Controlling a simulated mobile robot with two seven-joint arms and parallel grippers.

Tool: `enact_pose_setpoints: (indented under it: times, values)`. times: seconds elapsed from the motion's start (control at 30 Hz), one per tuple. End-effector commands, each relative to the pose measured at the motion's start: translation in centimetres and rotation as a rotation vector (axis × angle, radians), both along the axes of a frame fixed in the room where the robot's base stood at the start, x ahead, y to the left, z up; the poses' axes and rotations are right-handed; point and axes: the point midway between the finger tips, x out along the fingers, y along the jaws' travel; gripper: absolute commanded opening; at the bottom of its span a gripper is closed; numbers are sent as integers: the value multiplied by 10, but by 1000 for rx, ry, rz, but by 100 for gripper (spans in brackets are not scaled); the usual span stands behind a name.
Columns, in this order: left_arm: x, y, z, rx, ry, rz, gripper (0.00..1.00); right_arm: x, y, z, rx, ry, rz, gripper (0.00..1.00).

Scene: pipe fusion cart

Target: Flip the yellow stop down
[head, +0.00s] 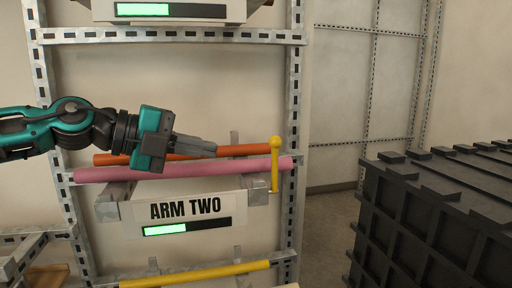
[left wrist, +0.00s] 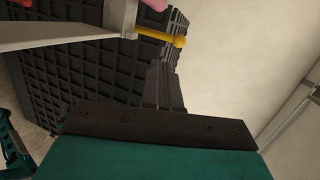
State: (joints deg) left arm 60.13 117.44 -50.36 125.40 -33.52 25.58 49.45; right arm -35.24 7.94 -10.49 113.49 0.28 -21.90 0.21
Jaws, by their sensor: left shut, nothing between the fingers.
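The yellow stop (head: 275,165) stands upright at the right end of the rack arm labelled ARM TWO (head: 185,210), with a round knob at its top. It also shows in the left wrist view (left wrist: 160,37), near the top, beside the pale end of the rack arm. My left gripper (head: 213,147) is shut and empty. Its fingers point right toward the stop, above the pipes and left of the stop, with a clear gap in the picture. In the left wrist view its dark fingers (left wrist: 160,76) lie below the stop.
A pink pipe (head: 180,170) and an orange pipe (head: 245,151) lie across ARM TWO, behind the label. A yellow pipe (head: 195,274) lies on a lower level. Metal rack posts (head: 294,90) stand around. A large black crate (head: 430,220) is at the right.

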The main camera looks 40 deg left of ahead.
Motion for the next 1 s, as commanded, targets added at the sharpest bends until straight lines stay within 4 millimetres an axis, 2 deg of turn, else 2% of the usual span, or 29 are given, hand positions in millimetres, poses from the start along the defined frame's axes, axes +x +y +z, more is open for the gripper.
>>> enact_pose_setpoints:
  times: [0.13,0.3,0.6,1.0]
  values:
    - [20,-12,-5,-2,3,-3,0,0,-4,10,-6,-10,-5,51]
    - [38,-22,-12,-4,2,-2,0,-2,-11,11,-19,-5,-15,51]
    - [58,-33,-20,-3,3,-1,0,-5,-14,21,-24,-1,-17,51]
    - [76,-44,-20,-1,1,-5,0,-6,-13,31,-23,0,-12,51]
